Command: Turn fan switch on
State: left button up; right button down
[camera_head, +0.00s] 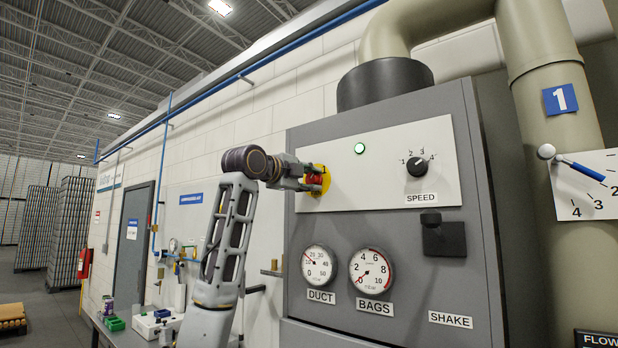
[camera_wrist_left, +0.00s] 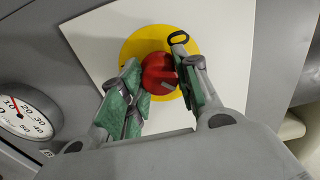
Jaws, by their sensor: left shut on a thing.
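The fan switch is a red rotary knob (camera_wrist_left: 158,75) on a round yellow plate (camera_wrist_left: 143,42), set in the white panel of the grey cabinet. In the head view the yellow plate (camera_head: 326,181) shows at the panel's left end, with the red knob (camera_head: 314,180) partly hidden by my gripper. My left gripper (camera_head: 312,178) reaches it from the left. In the left wrist view the green-padded fingers of my left gripper (camera_wrist_left: 163,82) are shut on the knob, one on each side. A green lamp (camera_head: 359,148) on the panel is lit. My right gripper is not in view.
A black speed dial (camera_head: 417,165) sits to the right on the same panel. A large pipe (camera_head: 545,70) with a blue-handled lever (camera_head: 580,167) stands at the right.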

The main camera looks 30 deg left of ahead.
pick_arm(q)
jog(key=shift+d+f, duration=0.1)
jog(key=shift+f, duration=0.1)
jog(key=o, duration=0.6)
jog(key=shift+c, duration=0.2)
jog(key=o, duration=0.5)
jog(key=shift+r, duration=0.1)
jog(key=s+a, duration=0.1)
jog(key=s, duration=1.1)
